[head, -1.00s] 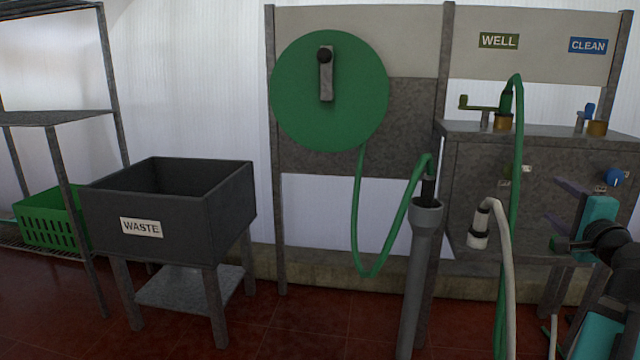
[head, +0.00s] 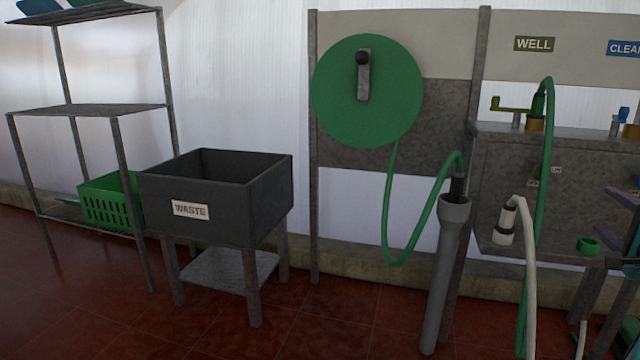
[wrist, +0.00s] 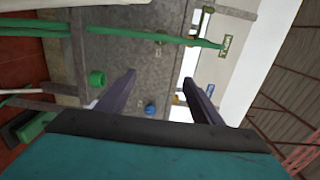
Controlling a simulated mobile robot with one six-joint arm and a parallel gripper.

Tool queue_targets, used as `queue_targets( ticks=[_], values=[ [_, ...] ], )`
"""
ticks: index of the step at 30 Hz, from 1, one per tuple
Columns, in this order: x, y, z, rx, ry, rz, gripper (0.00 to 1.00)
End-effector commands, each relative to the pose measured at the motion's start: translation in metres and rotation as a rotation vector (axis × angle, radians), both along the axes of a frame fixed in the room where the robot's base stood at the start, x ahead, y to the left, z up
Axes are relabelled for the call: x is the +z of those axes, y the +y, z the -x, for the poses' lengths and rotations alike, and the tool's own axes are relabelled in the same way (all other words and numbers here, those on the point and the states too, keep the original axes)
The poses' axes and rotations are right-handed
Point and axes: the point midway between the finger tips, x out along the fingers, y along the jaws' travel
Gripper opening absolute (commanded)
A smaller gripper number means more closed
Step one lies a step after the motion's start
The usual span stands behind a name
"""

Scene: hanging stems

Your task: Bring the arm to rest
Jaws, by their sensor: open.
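My gripper (wrist: 158,84) shows in the wrist view with its two dark purple fingers spread wide apart and nothing between them. In the head view my gripper's fingers (head: 614,210) show only partly at the right edge, in front of the grey bench. Most of my arm is cut off by that edge. A blue knob (wrist: 150,109) on the bench shows between the fingers in the wrist view, beyond them. A green ring (head: 588,245) is at the bench front, left of my arm; it also shows in the wrist view (wrist: 97,78).
The grey bench (head: 500,180) carries a green hose (head: 547,150) under the WELL sign (head: 534,44). A hose reel (head: 390,100), WASTE bin (head: 265,195) and shelf rack (head: 90,110) are leftward. Red floor is clear at front left.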

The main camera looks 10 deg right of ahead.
Motion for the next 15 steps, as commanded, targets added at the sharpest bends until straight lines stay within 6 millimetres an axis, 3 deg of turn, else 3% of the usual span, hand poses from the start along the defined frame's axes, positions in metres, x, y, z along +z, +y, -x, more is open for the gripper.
queue_targets(
  ticks=[15],
  values=[
    [0.009,0.033,-0.045,0.083,0.025,-0.038,0.60]
  ],
)
